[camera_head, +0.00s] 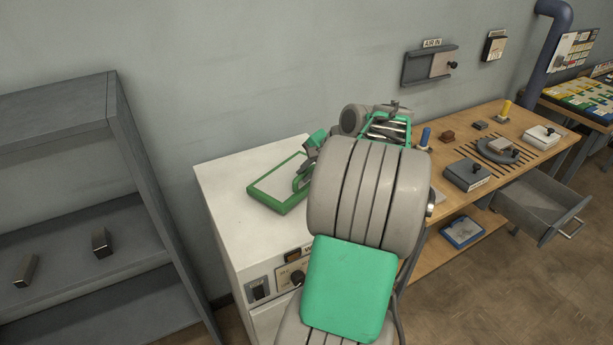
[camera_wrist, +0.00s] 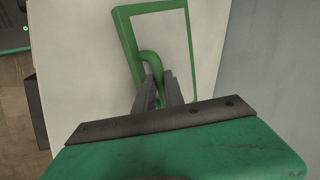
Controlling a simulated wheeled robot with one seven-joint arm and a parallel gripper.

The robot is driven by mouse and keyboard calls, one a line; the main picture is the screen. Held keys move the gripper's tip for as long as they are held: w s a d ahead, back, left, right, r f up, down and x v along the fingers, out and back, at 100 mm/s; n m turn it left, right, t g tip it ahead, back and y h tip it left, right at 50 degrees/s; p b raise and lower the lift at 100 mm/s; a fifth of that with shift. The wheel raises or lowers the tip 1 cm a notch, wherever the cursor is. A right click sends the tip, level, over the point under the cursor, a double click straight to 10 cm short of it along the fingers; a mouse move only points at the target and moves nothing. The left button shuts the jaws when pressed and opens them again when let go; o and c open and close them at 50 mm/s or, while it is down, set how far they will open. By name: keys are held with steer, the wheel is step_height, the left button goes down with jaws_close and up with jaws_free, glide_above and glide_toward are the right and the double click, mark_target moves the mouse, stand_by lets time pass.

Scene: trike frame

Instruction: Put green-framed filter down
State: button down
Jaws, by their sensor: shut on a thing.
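The green-framed filter (camera_head: 264,200) is a flat rectangle with a pale middle, at the left part of the white cabinet's top. It lies level with or very close above that top; I cannot tell whether it touches. In the wrist view, the filter (camera_wrist: 128,40) is at the top centre, with a curved green handle toward me. My gripper (camera_wrist: 156,88) is shut on this handle. In the head view, my gripper (camera_head: 304,174) is at the filter's right side, partly hidden by my arm.
The white cabinet (camera_head: 228,205) has clear room on top around the filter. A grey shelf (camera_head: 120,110) stands to the left. A wooden workbench (camera_head: 450,140) with several tools and an open drawer (camera_head: 545,208) is to the right. The wall is close behind.

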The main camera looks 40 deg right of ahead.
steer(key=shift+f, duration=0.6)
steer(key=c, duration=1.4)
jaws_free()
steer(key=shift+c, duration=0.2)
steer(key=shift+s+r, duration=0.1)
